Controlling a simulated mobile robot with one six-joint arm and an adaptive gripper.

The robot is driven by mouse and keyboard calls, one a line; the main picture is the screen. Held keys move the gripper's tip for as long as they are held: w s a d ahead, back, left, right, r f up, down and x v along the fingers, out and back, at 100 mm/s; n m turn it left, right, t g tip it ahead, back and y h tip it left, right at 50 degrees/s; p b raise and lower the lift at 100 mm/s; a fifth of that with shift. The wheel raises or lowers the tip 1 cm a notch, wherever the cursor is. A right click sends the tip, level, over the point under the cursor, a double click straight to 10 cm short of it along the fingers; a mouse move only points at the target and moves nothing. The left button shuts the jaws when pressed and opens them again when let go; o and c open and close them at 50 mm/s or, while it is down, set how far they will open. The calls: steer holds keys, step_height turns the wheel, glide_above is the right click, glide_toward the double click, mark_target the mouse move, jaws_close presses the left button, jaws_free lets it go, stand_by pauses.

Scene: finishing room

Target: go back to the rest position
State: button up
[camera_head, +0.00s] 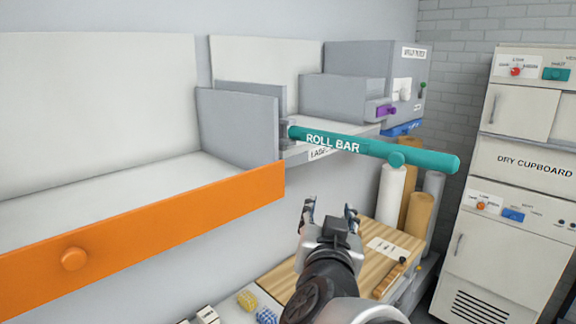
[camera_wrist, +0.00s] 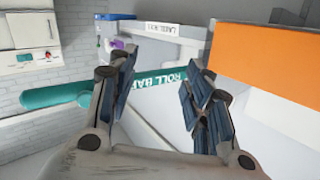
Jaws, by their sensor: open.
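My gripper (camera_head: 330,214) is in the lower middle of the head view, its two fingers spread apart with nothing between them. In the wrist view the open fingers (camera_wrist: 160,100) stand to either side, with dark blue pads. Beyond them lies a teal bar (camera_head: 425,157) lettered "ROLL BAR". It also shows in the wrist view (camera_wrist: 60,94), partly hidden behind the left finger. In the head view the fingertips appear below the bar, apart from it.
An orange-fronted shelf (camera_head: 170,228) juts out at the left. A grey machine (camera_head: 345,97) stands on the shelf behind the bar. Below are a wooden board (camera_head: 375,236), upright rolls (camera_head: 391,190) and small checkered blocks (camera_head: 247,300). A dry cupboard (camera_head: 528,142) stands at the right.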

steer(key=s+a+f+n+g+y+b, duration=0.1)
steer(key=s+f+n+g+y+b, duration=0.25)
steer(key=f, duration=0.65)
steer(key=s+a+f+n+g+y+b, duration=0.1)
steer(key=s+a+f+y+b, duration=0.1)
steer(key=s+f+b, duration=0.45)
steer(key=s+d+f+g+h+b, duration=0.1)
steer(key=s+d+f+g+b, duration=0.2)
steer(key=s+f, duration=0.4)
steer(key=s+d+f+g+h+b, duration=0.2)
steer(key=s+d+f+g+b, duration=0.2)
steer(key=f, duration=1)
steer(key=s+d+b, duration=0.2)
steer(key=s, duration=0.2)
steer(key=shift+s+d+m+b, duration=0.2)
steer(key=shift+s+m+b, duration=0.1)
steer(key=shift+m+b, duration=0.1)
